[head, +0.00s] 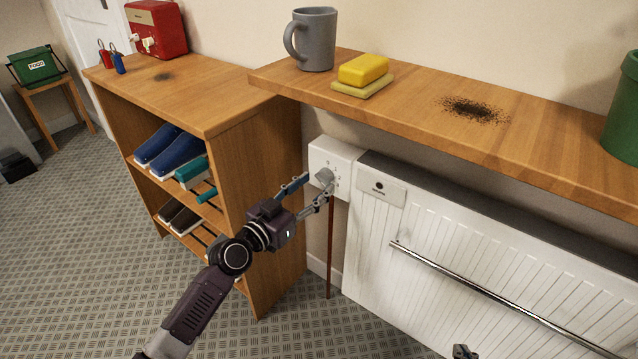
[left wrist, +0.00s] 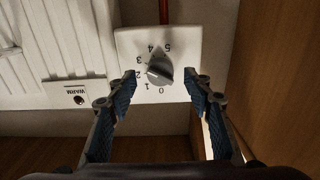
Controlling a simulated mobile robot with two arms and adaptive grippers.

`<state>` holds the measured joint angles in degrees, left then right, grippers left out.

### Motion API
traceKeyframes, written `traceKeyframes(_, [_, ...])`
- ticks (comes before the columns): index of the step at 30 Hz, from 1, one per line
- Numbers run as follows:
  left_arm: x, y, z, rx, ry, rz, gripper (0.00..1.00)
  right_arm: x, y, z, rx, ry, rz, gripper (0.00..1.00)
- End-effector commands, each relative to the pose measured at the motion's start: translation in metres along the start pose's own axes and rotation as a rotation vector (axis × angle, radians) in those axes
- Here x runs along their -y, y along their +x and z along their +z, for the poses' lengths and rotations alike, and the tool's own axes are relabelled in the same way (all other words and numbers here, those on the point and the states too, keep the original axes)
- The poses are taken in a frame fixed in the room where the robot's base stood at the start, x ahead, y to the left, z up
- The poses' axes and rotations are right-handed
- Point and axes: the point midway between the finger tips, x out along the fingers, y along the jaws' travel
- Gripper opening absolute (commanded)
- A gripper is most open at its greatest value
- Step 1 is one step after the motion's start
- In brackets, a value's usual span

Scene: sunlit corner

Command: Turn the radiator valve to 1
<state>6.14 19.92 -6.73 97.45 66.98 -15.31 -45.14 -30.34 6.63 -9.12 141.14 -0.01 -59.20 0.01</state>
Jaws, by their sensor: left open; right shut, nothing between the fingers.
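The radiator valve is a grey knob (head: 325,178) on a white box (head: 345,155) at the radiator's upper left corner. In the left wrist view the knob (left wrist: 160,72) sits on a white plate with numbers 0 to 5, seen upside down. A ridge on the knob leans toward the side of 3 and 4; the exact mark is hard to read. My left gripper (head: 318,194) is open, its fingertips (left wrist: 162,82) on either side of the knob with gaps showing. A small part of my right gripper (head: 463,352) shows at the bottom edge, shut.
The white radiator (head: 480,260) has a metal rail (head: 490,296). Above it is a wooden shelf (head: 560,160) with a grey mug (head: 314,40), a yellow sponge (head: 363,69) and a green pot (head: 625,115). A shoe rack (head: 262,160) stands close left of the valve.

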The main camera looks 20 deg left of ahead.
Motion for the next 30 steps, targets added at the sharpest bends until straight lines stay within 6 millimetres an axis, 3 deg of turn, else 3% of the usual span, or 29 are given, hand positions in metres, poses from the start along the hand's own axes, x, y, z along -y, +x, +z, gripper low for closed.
traceKeyframes(6, [0.000, 0.021, 0.001, 0.001, 0.000, -0.001, 0.47, 0.001, 0.002, -0.007, -0.031, -0.001, -0.002, 0.00])
traceKeyframes(16, [0.000, 0.024, 0.001, 0.001, 0.000, 0.000, 0.47, 0.001, 0.002, -0.009, -0.040, -0.001, -0.001, 0.00])
traceKeyframes(27, [0.000, 0.024, 0.001, 0.001, 0.000, -0.001, 0.07, 0.001, 0.002, -0.009, -0.038, -0.001, -0.002, 0.00])
traceKeyframes(30, [0.000, 0.024, 0.001, 0.001, -0.001, -0.001, 0.05, 0.001, 0.002, -0.009, -0.037, -0.001, -0.002, 0.00])
